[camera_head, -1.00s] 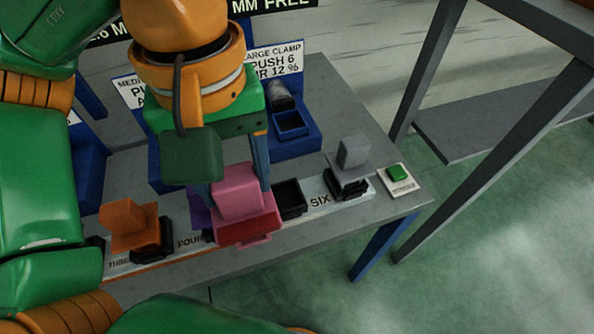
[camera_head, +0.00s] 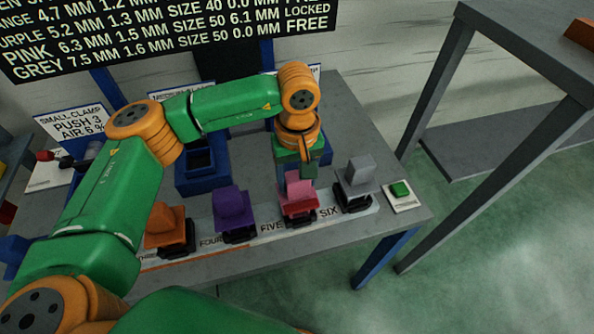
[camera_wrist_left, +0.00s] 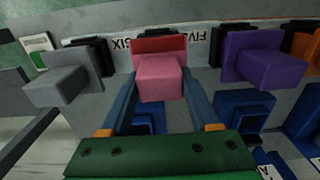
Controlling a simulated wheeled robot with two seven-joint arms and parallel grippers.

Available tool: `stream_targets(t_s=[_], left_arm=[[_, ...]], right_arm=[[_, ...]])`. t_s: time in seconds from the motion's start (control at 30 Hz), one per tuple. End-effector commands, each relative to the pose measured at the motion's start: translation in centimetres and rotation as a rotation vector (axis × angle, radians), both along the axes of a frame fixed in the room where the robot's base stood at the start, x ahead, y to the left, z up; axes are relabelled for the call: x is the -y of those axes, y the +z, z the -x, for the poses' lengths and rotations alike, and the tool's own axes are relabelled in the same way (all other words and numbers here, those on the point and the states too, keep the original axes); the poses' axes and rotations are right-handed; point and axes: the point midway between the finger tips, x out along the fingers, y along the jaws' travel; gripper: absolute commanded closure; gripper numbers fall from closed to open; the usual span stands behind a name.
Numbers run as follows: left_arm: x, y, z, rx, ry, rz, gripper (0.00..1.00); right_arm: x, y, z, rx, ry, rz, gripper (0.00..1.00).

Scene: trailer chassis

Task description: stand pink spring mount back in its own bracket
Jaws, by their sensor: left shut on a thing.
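The pink spring mount (camera_head: 298,190) is at the black bracket (camera_head: 301,220) by label FIVE. It looks upright and lined up with the bracket, with the black bracket showing under its front. I cannot tell if it is fully seated. My left gripper (camera_head: 298,172) reaches over it from behind. In the left wrist view the gripper (camera_wrist_left: 159,82) has one finger on each side of the pink block (camera_wrist_left: 160,77), shut on it. Its red base (camera_wrist_left: 160,45) shows beyond. My right gripper is not in view.
The orange mount (camera_head: 166,225) and purple mount (camera_head: 234,208) stand left of it, the grey mount (camera_head: 357,174) right, close by in the same row. A green button (camera_head: 400,189) is at the table's right end. Blue clamp fixtures (camera_head: 197,172) stand behind.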

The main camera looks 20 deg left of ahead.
Motion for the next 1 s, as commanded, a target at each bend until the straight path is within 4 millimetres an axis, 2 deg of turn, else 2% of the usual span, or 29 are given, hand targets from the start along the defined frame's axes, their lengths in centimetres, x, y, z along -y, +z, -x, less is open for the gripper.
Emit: stream_targets(t_s=[0.23,0.27,0.37,0.63,0.7,0.77,0.87,1.0], left_arm=[[0.0,-0.4,0.0,0.001,0.001,0.0,1.0],[0.0,-0.4,0.0,0.0,0.001,0.0,0.35],[0.0,-0.3,0.0,0.0,0.001,0.0,0.08],[0.0,-0.2,0.0,0.0,0.001,0.0,0.08],[0.0,0.3,0.0,0.0,0.001,0.0,0.08],[0.0,0.6,-0.1,0.003,0.002,0.001,0.08],[0.1,2.6,-0.1,0.006,0.001,0.001,0.08],[0.1,6.4,-0.1,0.007,0.001,0.001,0.08]], right_arm=[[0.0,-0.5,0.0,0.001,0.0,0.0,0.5],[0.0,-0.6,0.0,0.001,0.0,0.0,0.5],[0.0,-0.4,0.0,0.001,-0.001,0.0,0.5],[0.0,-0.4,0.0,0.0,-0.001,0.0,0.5],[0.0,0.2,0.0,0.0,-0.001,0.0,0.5],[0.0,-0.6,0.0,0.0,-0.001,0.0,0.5],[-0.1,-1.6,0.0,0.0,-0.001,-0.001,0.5],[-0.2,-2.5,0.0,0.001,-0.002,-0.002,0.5]])
